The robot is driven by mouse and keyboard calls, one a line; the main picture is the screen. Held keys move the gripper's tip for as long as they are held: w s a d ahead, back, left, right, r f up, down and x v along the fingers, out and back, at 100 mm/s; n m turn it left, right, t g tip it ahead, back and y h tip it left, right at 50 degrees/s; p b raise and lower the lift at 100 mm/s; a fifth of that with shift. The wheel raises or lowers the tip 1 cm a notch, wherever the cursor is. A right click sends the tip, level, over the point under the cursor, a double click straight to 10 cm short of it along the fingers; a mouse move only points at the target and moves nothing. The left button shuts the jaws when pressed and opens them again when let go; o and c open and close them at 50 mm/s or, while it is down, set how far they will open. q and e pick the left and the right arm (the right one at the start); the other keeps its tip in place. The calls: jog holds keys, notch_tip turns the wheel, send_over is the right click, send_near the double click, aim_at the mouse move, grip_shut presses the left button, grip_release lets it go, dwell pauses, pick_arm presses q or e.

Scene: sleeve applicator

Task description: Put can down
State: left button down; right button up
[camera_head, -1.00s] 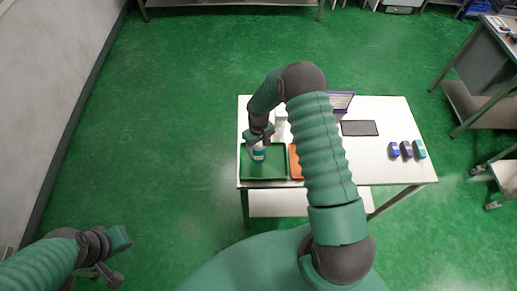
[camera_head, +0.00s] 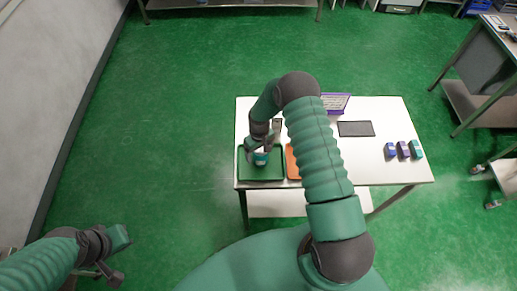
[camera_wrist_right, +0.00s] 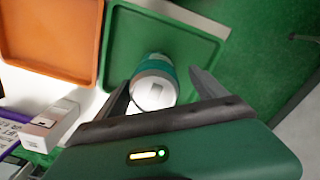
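The can (camera_head: 261,159), teal with a pale end, is at the green tray (camera_head: 262,176) on the white table. In the right wrist view the can (camera_wrist_right: 153,88) shows its pale end toward the camera, with the green tray (camera_wrist_right: 118,50) behind it. My right gripper (camera_head: 259,146) is directly over the can. In the wrist view its two dark fingers (camera_wrist_right: 160,80) stand on either side of the can, with a visible gap at the right finger, so it looks open. The can's contact with the tray floor is hidden. My left gripper (camera_head: 112,272) is low at the left, away from the table.
An orange tray (camera_head: 292,163) adjoins the green tray, partly hidden by my right arm. A small white box (camera_wrist_right: 49,125) is near the trays. A dark flat pad (camera_head: 355,129), a purple-framed sign (camera_head: 336,102) and small coloured boxes (camera_head: 403,150) are farther right on the table.

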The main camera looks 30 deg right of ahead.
jog(key=r, duration=0.2)
jog(key=d+r+b, duration=0.1)
jog(key=r, duration=0.1)
jog(key=d+r+b, duration=0.1)
jog(key=r, duration=0.2)
jog(key=shift+w, duration=0.15)
jog(key=s+a+r+t, duration=0.1)
jog(key=s+a+r, duration=0.5)
jog(key=a+r, duration=0.5)
jog(key=s+a+r+t, duration=0.2)
jog(key=s+r, duration=0.4)
jog(key=s, duration=0.5)
pick_arm(q)
jog(key=s+d+b+x, duration=0.1)
jog(key=s+b+x, duration=0.2)
jog(key=b+x, duration=1)
jog(key=shift+s+x, duration=0.3)
jog(key=shift+x, duration=0.95)
pick_arm(e)
notch_tip(320, 180, down, 13)
jog(key=shift+w+f, duration=0.15)
jog(key=shift+w, duration=0.25)
pick_arm(q)
jog(key=shift+d, duration=0.1)
